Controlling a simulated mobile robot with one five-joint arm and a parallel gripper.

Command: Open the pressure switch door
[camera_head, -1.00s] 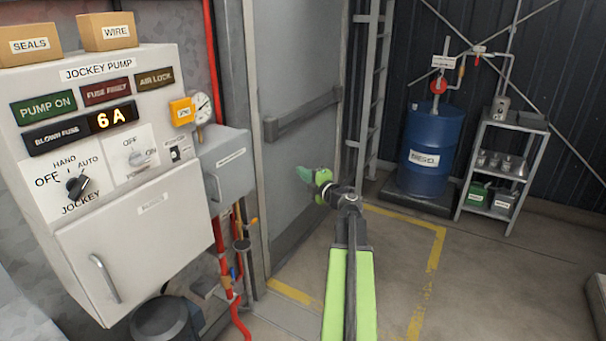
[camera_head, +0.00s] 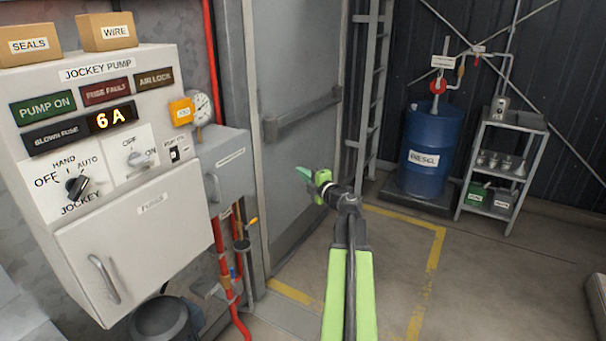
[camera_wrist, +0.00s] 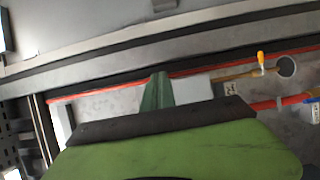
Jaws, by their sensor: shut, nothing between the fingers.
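A small grey box (camera_head: 228,172) with a label too small to read and a handle (camera_head: 215,187) on its left side hangs to the right of the jockey pump cabinet. It looks like the pressure switch box, and its door is closed. My gripper (camera_head: 303,173) is in front of the grey door, to the right of the box and apart from it. Its fingers are shut and empty. In the wrist view the green fingertips (camera_wrist: 157,92) point towards the wall, with a pale surface beside them that I cannot identify for sure.
The jockey pump cabinet (camera_head: 180,245) stands at left, with a pressure gauge (camera_head: 201,108) beside it. Red pipes (camera_head: 222,262) run below the small box. A blue diesel drum (camera_head: 432,135) and a shelf (camera_head: 508,150) stand at back right. The middle floor is clear.

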